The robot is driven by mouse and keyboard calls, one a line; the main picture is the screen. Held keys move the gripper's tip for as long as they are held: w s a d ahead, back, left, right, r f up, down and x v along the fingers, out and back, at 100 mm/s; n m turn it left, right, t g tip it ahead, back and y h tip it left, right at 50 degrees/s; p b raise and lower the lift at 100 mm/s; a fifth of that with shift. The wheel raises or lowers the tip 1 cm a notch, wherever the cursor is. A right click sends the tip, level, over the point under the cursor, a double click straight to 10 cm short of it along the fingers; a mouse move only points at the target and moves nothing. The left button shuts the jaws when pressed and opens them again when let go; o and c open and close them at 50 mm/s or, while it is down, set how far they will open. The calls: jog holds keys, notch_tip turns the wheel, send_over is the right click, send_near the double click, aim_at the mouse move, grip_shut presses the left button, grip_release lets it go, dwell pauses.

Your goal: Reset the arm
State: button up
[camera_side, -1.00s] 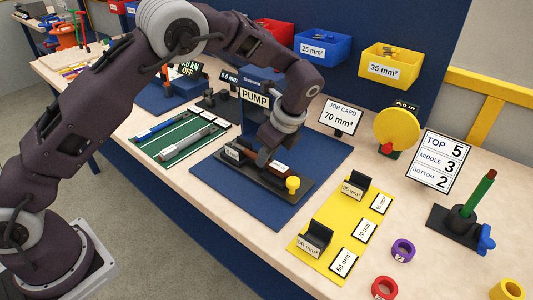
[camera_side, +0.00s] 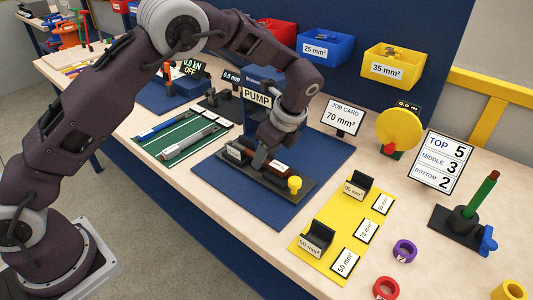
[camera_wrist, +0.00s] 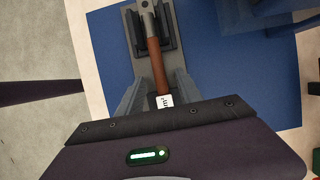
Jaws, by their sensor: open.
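My gripper (camera_side: 261,158) is low over a dark fixture (camera_side: 297,196) on the blue mat (camera_side: 216,186) in front of the pump. In the wrist view its two grey fingers (camera_wrist: 157,95) are apart, one on each side of a brown cable piece (camera_wrist: 154,66). The cable has a grey lug (camera_wrist: 146,8) at its far end, lying in the dark cradle (camera_wrist: 134,36), and a white tag (camera_wrist: 164,101) near my wrist. I cannot tell whether the fingers touch the cable. In the side view my gripper hides part of it.
The pump (camera_side: 257,97) stands close behind my gripper. A green tray (camera_side: 178,143) lies left, and a yellow mat (camera_side: 333,221) with black holders lies right. A job card (camera_side: 342,117) stands behind.

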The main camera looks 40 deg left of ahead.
jog(key=v, duration=0.7)
jog(key=shift+r, duration=0.1)
jog(key=s+a+r+n+t+h, duration=0.2)
jog(key=s+a+r+n, duration=0.1)
jog(key=s+r+n, duration=0.45)
jog(key=s+a+r+n+t+h, duration=0.1)
jog(key=s+a+r+n+h, duration=0.2)
jog(key=s+r, duration=0.65)
jog(key=s+f+n+t, duration=0.1)
jog(key=s+f+n, duration=0.1)
jog(key=s, duration=0.5)
jog(key=s+f+n+t, duration=0.1)
jog(key=s+f+n, duration=0.2)
jog(key=s+n, duration=0.2)
jog(key=shift+s+d+t+y, duration=0.3)
jog(key=shift+s, duration=0.9)
jog(key=shift+n, duration=0.25)
